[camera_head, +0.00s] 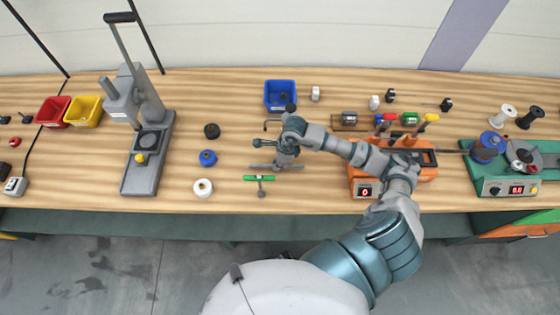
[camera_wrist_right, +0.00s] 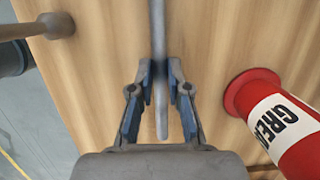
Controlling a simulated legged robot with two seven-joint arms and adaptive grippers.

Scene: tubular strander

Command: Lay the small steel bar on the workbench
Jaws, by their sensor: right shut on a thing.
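The small steel bar (camera_head: 259,165) is a thin grey rod over the front half of the wooden workbench (camera_head: 325,195). My right gripper (camera_head: 278,161) is over the bench and shut on the bar. The right wrist view shows the bar (camera_wrist_right: 157,30) running between the two fingertips of this gripper (camera_wrist_right: 160,78), with its rounded near end sticking out between the fingers. Wood lies behind the bar; whether the bar touches it I cannot tell. My left gripper is not in view.
A green-handled tool (camera_head: 258,178) lies just in front of the bar. An orange machine (camera_head: 392,183) stands right. The wrist view shows a red grease container (camera_wrist_right: 285,120) beside the gripper.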

